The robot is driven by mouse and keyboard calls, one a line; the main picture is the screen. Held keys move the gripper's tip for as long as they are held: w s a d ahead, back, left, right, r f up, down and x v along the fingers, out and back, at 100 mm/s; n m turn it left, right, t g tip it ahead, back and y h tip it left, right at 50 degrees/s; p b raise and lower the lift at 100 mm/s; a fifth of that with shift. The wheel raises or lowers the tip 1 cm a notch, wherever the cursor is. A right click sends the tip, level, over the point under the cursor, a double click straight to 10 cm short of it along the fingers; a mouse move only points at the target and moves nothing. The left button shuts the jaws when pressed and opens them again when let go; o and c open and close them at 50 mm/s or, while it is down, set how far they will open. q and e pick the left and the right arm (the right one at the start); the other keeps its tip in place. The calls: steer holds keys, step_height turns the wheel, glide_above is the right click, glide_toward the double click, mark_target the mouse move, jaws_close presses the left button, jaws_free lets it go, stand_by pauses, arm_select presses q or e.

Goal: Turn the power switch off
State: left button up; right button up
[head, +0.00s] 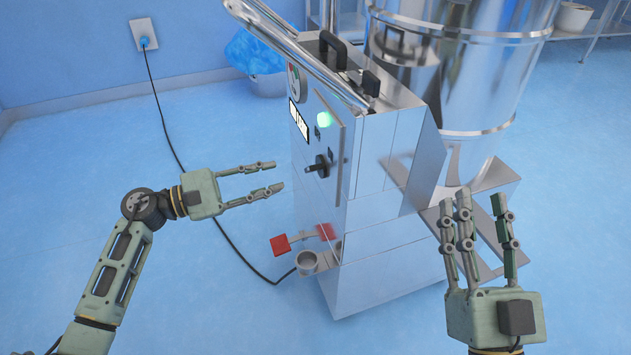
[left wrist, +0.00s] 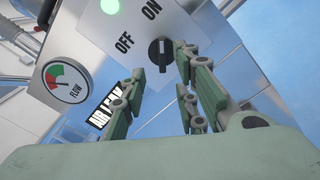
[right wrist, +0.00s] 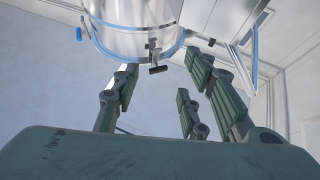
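The power switch (head: 319,166) is a black rotary knob on the front panel of the steel machine (head: 376,200). In the left wrist view the knob (left wrist: 160,54) sits beside the printed words OFF and ON. A green light (head: 323,119) glows on the panel above it. My left gripper (head: 273,176) is open and empty, to the left of the knob and apart from it in the head view. In its wrist view the fingers (left wrist: 163,72) lie to either side of the knob. My right gripper (head: 482,207) is open and empty, right of the machine.
A flow gauge (left wrist: 66,83) is on the machine's front. A red paddle (head: 281,244) and a small metal cup (head: 307,262) stick out low on the machine. A large steel drum (head: 455,65) stands behind. A cable runs to the wall outlet (head: 144,35).

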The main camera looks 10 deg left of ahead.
mark_target(307, 169)
arm_select(q)
steer(key=shift+m, duration=0.5)
steer(key=x, duration=0.8)
steer(key=shift+s+d, duration=0.1)
steer(key=shift+s, duration=0.1)
arm_select(e)
steer(key=shift+s+d+r+t, duration=0.1)
steer(key=shift+s+r+t, duration=0.3)
steer(key=shift+r, duration=0.2)
steer(key=shift+s+d+r+t, duration=0.1)
steer(key=shift+s+r+t, duration=0.25)
steer(key=shift+r, duration=0.25)
arm_select(q)
steer(key=shift+c, duration=0.3)
jaws_close()
